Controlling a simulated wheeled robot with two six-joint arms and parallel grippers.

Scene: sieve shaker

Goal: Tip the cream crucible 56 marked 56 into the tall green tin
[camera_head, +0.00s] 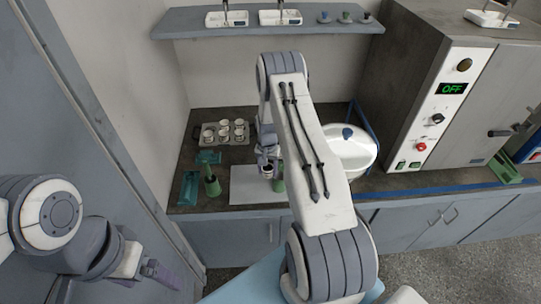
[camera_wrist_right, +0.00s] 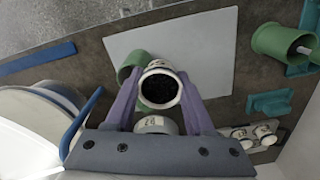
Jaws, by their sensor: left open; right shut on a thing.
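My right gripper (camera_wrist_right: 158,80) is shut on a cream crucible (camera_wrist_right: 160,70), one finger on each side. Its round mouth faces the wrist camera and dark grains show inside; I cannot read its number. A green tin (camera_wrist_right: 130,62) stands behind and left of the crucible in that view, partly hidden by it and a finger. In the head view this green tin (camera_head: 279,185) shows just below my right gripper (camera_head: 267,155), at the white mat. I cannot tell whether the crucible is over its mouth. My left gripper (camera_head: 162,273) is open and empty at the lower left, away from the bench.
A second green container (camera_head: 211,186) holding a rod stands left of the white mat (camera_head: 245,187), near a teal tray (camera_head: 189,189). A rack of several cream crucibles (camera_head: 224,132) is behind. A white bowl-shaped device (camera_head: 350,152) and the furnace (camera_head: 450,100) stand right.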

